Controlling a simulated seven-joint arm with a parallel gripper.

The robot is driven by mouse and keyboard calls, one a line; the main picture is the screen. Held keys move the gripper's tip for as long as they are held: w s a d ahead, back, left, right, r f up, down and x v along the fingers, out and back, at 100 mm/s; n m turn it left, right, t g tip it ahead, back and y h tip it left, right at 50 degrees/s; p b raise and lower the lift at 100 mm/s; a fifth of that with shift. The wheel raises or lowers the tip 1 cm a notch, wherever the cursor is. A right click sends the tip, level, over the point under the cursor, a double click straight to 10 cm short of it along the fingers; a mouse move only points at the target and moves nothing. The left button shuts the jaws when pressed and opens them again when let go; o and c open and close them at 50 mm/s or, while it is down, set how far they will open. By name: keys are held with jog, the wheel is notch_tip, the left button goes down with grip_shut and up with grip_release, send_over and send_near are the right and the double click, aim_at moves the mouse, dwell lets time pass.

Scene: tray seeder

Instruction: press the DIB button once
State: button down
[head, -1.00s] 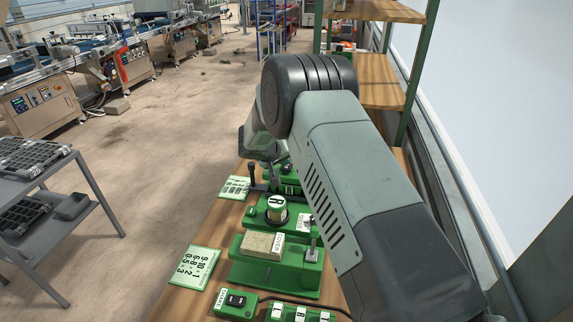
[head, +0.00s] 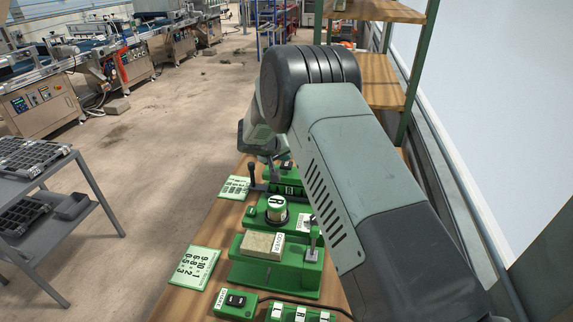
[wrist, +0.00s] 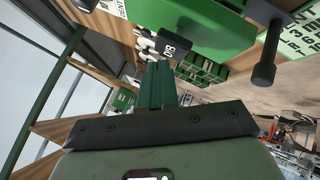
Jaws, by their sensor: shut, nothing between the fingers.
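In the wrist view a dark block marked DIB (wrist: 169,50) sits at the edge of a green housing, beside white round parts. I cannot tell whether the block is the button itself or its label. My gripper (wrist: 158,68) is shut and empty, its green fingers together. In that view its tips appear just below the DIB block; the gap between them is unclear. In the head view my own arm mostly hides the hand, and I cannot make out the DIB button there.
A black-knobbed lever (wrist: 264,72) sticks out from the green housing (wrist: 200,22) right of the fingers. In the head view, a cover block (head: 262,245), a round-topped post (head: 277,208) and a number card (head: 193,268) are on the wooden bench.

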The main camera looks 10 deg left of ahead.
aim_at(284, 165)
jog(key=shift+r, duration=0.3)
jog(key=shift+r, duration=2.4)
